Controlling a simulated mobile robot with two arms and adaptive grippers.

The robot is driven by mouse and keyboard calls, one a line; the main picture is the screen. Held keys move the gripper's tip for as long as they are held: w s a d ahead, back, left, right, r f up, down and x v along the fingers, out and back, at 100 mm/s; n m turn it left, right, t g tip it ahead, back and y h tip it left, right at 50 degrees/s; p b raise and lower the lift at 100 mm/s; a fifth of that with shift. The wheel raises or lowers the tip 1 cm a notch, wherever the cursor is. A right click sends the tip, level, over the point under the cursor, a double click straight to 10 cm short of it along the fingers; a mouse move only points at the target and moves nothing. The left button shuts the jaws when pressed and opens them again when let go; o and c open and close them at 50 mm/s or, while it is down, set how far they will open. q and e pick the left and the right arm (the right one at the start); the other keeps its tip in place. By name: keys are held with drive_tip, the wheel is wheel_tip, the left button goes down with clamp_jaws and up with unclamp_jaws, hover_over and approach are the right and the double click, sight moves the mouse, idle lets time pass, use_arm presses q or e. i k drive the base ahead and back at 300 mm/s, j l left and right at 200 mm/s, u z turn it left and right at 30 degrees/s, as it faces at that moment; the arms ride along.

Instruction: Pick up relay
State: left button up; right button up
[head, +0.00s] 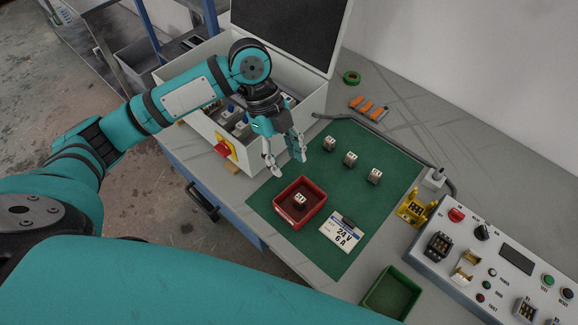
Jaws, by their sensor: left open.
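Several small white-and-dark relays are on the green mat (340,262). One relay (329,143) lies nearest my left gripper, another (350,159) lies in the middle of the row, and a third (374,176) lies to the right. One more relay (299,200) lies inside the red bin (281,212). My left gripper (286,167) is open and empty, fingers pointing down. It is above the mat's left part, behind the red bin and left of the row. My right gripper is out of view.
An open grey enclosure (315,103) with a raised lid stands behind my left arm. A label card (341,234) lies beside the red bin. A control panel (508,265), yellow fixture (413,208) and green bin (390,293) are at right. A grey cable (393,133) borders the mat.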

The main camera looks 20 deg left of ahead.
sight(330, 143)
drive_tip(key=i+j+z, duration=0.1)
drive_tip(key=j+z, duration=0.6)
drive_tip(key=j, duration=0.25)
drive_tip(key=j+z, duration=0.35)
drive_tip(key=j, duration=0.2)
drive_tip(key=i, duration=0.05)
